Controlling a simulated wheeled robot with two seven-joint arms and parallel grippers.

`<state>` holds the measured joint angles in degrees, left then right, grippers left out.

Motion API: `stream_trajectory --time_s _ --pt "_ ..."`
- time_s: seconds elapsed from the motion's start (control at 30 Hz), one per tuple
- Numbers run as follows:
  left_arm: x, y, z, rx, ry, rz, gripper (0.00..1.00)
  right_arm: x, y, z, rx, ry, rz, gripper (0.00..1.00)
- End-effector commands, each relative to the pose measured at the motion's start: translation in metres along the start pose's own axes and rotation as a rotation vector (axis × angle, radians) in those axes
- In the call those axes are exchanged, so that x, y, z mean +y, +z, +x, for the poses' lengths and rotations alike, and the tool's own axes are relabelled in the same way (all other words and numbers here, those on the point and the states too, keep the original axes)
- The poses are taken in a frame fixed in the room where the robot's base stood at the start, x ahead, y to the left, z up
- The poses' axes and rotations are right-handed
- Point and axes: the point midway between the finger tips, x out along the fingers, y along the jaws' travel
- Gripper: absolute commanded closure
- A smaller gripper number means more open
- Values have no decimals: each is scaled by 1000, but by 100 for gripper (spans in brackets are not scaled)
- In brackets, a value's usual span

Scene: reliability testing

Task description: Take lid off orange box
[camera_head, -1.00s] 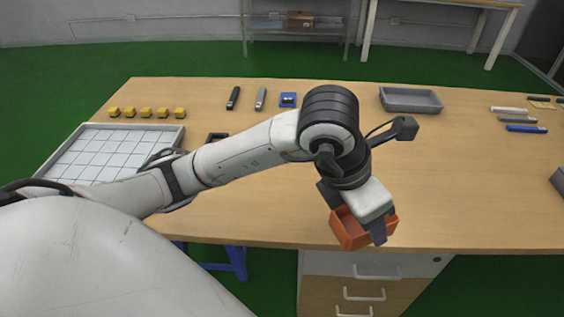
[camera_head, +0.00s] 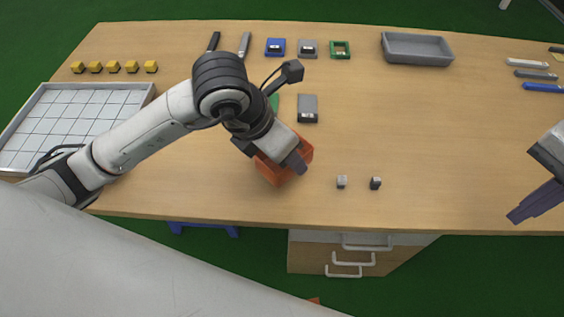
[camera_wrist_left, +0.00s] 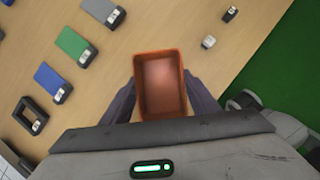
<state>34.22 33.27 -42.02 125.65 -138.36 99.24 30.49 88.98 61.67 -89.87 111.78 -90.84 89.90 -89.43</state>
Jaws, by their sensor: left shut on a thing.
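My left gripper (camera_head: 279,155) is shut on an orange box (camera_head: 270,172) over the front middle of the table. In the left wrist view the orange box (camera_wrist_left: 160,85) sits between the two fingers, its open top facing the camera. Its inside looks empty and no lid is on it. I cannot tell whether the box touches the table. A small orange piece (camera_head: 314,300) shows at the bottom, partly hidden by my body; I cannot tell what it is. My right gripper (camera_head: 535,203) is at the right edge, partly cut off; its finger gap is unclear.
Two small cubes, light (camera_head: 341,182) and dark (camera_head: 375,183), lie right of the box. Behind are a grey block (camera_head: 307,108), a grey tray (camera_head: 416,60) and several small coloured parts. A white gridded tray (camera_head: 149,92) is at left. The table's right middle is clear.

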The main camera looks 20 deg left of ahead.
Motion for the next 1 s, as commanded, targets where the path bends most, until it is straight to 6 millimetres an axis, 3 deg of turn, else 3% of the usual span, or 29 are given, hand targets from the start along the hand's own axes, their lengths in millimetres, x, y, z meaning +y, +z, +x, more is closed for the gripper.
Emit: stream_trajectory --time_s 0.33,0.7,0.73,0.8,0.83,1.0 --pt "0 -17 35 2 0 -1 73 0 0 3 0 0 0 100" --pt "1 -18 40 -1 1 0 73 0 0 8 0 0 0 100" --pt "1 -18 40 0 1 0 42 0 0 7 0 0 0 100" --pt "1 -18 39 0 1 0 30 0 0 6 0 0 0 100" --pt "0 -18 39 0 1 0 27 0 0 6 0 0 0 100" --pt "0 -18 39 0 1 0 27 0 0 6 0 0 0 100"
